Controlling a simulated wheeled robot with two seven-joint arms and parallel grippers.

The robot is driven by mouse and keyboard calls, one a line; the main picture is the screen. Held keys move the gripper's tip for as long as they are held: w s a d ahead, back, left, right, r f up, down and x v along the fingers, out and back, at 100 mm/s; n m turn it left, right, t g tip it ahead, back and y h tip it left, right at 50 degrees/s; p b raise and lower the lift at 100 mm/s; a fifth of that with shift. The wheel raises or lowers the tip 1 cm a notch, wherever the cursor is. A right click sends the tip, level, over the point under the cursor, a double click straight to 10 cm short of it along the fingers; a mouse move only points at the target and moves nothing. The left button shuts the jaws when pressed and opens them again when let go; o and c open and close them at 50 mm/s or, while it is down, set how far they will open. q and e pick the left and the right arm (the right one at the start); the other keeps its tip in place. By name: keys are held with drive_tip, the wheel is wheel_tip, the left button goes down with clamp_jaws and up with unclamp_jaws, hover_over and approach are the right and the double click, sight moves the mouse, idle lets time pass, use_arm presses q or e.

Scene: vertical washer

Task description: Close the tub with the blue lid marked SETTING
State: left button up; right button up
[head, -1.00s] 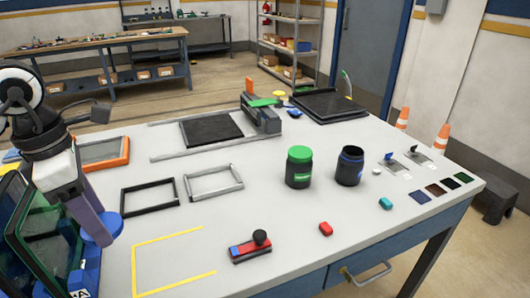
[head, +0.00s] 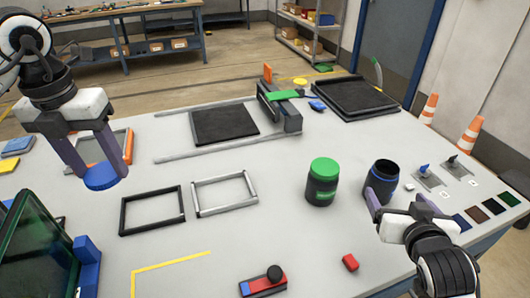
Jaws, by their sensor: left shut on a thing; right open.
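My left gripper (head: 98,172) is shut on a round blue lid (head: 101,179) and holds it above the left part of the table. No marking on the lid can be read from here. An open black tub (head: 385,172) with a blue rim stands upright on the right of the table. My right gripper (head: 398,202) is open, its fingers at the tub's near side. One finger overlaps the tub's lower left in the picture; I cannot tell if it touches. The tub's front label is hidden.
A black tub with a green lid (head: 323,182) stands left of the open tub. Two empty frames (head: 152,210) lie between the lid and the tubs. A squeegee rig (head: 280,105) stands behind.

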sight(388, 185)
use_arm(q)
drive_tip(key=shift+w+r, duration=0.1)
drive_tip(key=shift+w, duration=0.15)
drive_tip(key=shift+s+r, duration=0.1)
drive_tip(key=shift+s, duration=0.25)
use_arm(e)
drive_tip(key=shift+r, duration=0.25)
use_arm(q)
drive_tip(key=shift+r, duration=0.15)
use_arm(e)
drive_tip(key=x, duration=0.7)
use_arm(q)
drive_tip(key=shift+r+p, duration=0.2)
drive_tip(key=shift+p, duration=0.1)
use_arm(e)
drive_tip(key=shift+a+f+x, duration=0.1)
drive_tip(key=shift+x, duration=0.75)
drive_tip(key=shift+a+f+x, duration=0.1)
drive_tip(key=shift+f+x, duration=0.05)
drive_tip(key=shift+x, duration=0.7)
drive_tip(key=shift+a+f+x, duration=0.1)
drive_tip(key=shift+a+x, duration=0.05)
drive_tip(key=shift+x, duration=0.7)
